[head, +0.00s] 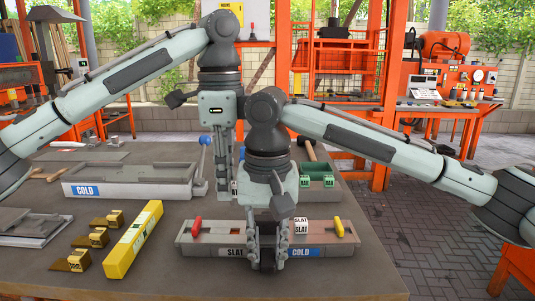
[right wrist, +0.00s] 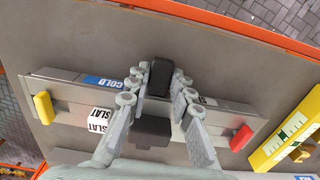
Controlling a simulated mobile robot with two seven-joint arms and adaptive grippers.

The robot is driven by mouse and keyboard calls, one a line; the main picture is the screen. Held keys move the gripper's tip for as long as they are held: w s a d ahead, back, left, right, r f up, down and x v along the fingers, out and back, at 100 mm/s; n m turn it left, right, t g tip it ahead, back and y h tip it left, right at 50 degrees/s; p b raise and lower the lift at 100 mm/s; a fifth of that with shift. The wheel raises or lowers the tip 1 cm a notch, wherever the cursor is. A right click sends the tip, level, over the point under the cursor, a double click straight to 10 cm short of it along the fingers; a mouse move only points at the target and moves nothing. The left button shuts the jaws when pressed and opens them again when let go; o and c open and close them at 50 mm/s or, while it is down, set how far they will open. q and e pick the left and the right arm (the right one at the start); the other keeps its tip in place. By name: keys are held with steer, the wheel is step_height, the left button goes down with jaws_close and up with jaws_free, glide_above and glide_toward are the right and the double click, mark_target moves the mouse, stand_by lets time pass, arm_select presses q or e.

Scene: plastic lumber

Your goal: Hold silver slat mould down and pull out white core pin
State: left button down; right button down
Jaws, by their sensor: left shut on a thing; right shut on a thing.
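The silver slat mould (head: 205,238) is a long low grey bar marked SLAT and COLD, with a red handle (head: 197,227) and a yellow handle (head: 340,227). It also crosses the right wrist view (right wrist: 75,110). My right gripper (head: 267,262) is down at the middle of its front edge, shut on a dark block (right wrist: 160,77). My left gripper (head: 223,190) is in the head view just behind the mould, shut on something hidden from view. A white block marked SLAT (head: 301,226) sits on the mould. I cannot make out a separate white core pin.
A grey tray marked COLD (head: 120,190) with a blue-knobbed lever lies behind left. A yellow bar (head: 133,240) and several brown wedges (head: 90,238) lie left of the mould. Green pieces (head: 318,175) stand behind right. The front tabletop is clear.

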arm_select(q)
steer(key=shift+r, duration=0.25)
arm_select(e)
steer(key=c, duration=1.3)
jaws_free()
steer(key=shift+o, duration=0.2)
step_height(320, 180, up, 18)
steer(key=shift+r, duration=0.25)
